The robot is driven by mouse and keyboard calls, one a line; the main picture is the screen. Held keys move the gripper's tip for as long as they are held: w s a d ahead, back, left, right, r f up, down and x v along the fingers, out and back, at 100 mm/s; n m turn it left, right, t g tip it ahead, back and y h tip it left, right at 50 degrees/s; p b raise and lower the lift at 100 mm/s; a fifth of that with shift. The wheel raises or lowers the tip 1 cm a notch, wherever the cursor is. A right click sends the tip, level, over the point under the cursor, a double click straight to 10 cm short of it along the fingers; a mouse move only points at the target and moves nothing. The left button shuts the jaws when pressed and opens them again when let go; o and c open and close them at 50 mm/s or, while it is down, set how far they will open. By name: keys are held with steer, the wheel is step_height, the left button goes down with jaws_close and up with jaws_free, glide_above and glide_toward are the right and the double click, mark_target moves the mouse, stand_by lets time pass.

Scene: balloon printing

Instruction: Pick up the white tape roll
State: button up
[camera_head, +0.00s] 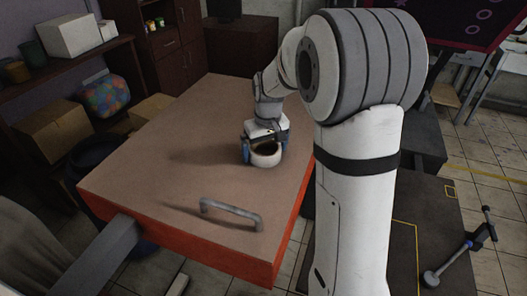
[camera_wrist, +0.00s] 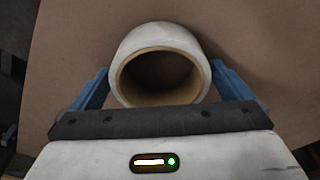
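The white tape roll (camera_head: 266,160) is on the brown tabletop, in front of the arm's end. In the wrist view the tape roll (camera_wrist: 157,40) shows its white outer side and a tan core, with its open hole facing the camera. My gripper (camera_head: 265,150) is at the roll, with one blue finger on each side. In the wrist view the fingers of my gripper (camera_wrist: 160,75) look to be against the roll's left and right sides. Whether the roll is lifted at all cannot be told.
The brown table (camera_head: 160,185) has a red edge and is mostly clear. A grey handle-shaped bar (camera_head: 231,213) lies near its front. Boxes (camera_head: 57,128) and a shelf stand at the left, and a dark cabinet (camera_head: 178,40) stands behind.

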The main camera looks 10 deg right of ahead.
steer(key=c, duration=0.8)
steer(key=shift+c, duration=0.2)
